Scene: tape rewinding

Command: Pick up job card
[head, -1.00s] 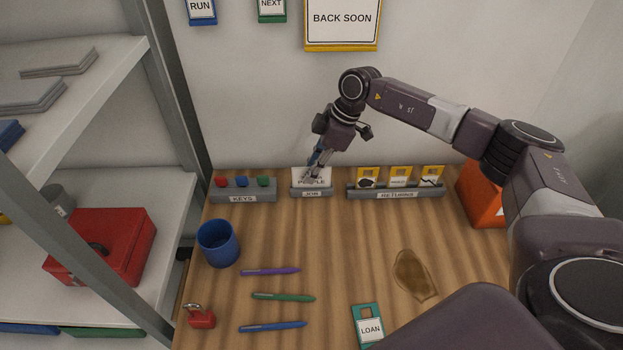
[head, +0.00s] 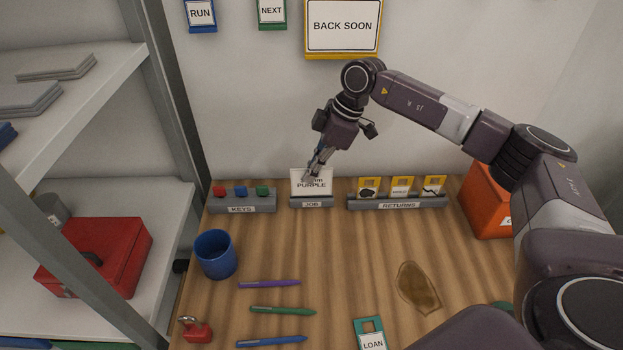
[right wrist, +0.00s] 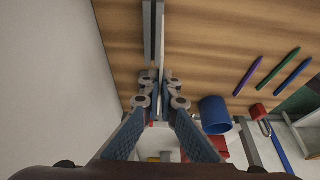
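The job card (head: 312,186) is a white card with "PURPLE" readable on it, upright at the grey JOB holder (head: 312,202) at the back of the bench. My right gripper (head: 312,174) reaches down to the card's upper part and looks shut on it. In the right wrist view the fingers (right wrist: 161,82) are close together around a thin edge, with the grey holder (right wrist: 153,30) beyond. Whether the card's lower edge has left the holder's slot cannot be told. My left gripper is not in view.
The KEYS rack (head: 242,203) stands left of the holder, the RETURNS rack (head: 398,201) right. A blue cup (head: 216,255), several pens (head: 283,310), a red padlock (head: 196,331), a LOAN tag (head: 371,336) and a brown stain (head: 418,286) are on the bench. An orange box (head: 487,203) is at right.

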